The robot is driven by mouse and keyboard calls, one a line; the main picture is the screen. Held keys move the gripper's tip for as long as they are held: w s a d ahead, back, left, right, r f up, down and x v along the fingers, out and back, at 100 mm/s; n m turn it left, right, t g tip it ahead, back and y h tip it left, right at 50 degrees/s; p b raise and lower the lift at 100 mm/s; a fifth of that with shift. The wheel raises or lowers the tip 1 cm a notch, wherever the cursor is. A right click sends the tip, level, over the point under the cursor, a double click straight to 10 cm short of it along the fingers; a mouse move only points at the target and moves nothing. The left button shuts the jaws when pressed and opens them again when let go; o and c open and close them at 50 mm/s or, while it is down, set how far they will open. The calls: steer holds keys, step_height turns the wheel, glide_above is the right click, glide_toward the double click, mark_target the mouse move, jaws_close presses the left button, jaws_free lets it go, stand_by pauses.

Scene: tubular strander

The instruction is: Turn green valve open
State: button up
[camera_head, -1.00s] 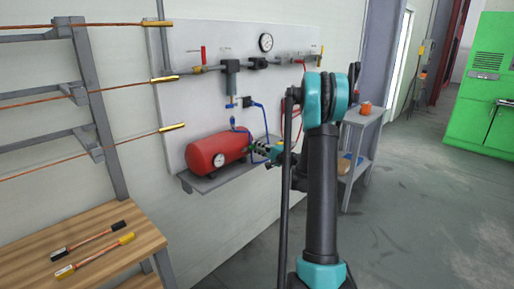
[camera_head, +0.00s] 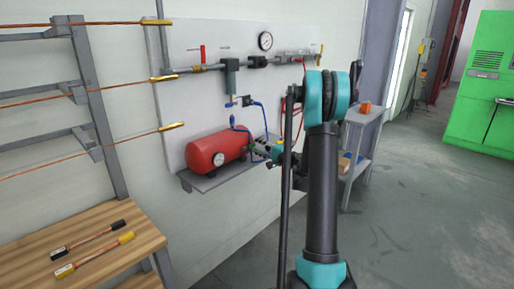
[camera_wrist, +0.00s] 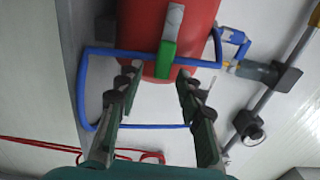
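The green valve handle (camera_wrist: 166,60) shows in the wrist view as a short green lever at the end of the red tank (camera_wrist: 190,20), with a grey-white piece just above it. My gripper (camera_wrist: 157,78) is open, its two fingers on either side of the handle and apart from it. Nothing is between the fingertips but the handle and part of the tank end. In the head view my gripper (camera_head: 266,150) is at the right end of the red tank (camera_head: 215,152); the valve is too small there to make out clearly.
A blue hose (camera_wrist: 84,95) loops around the fingers near the tank end. The tank rests on a grey wall shelf (camera_head: 205,184) below a panel with pipes and a gauge (camera_head: 265,41). A wooden table (camera_head: 120,240) stands at lower left.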

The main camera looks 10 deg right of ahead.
steer(key=v, duration=1.1)
steer(key=shift+s, duration=0.1)
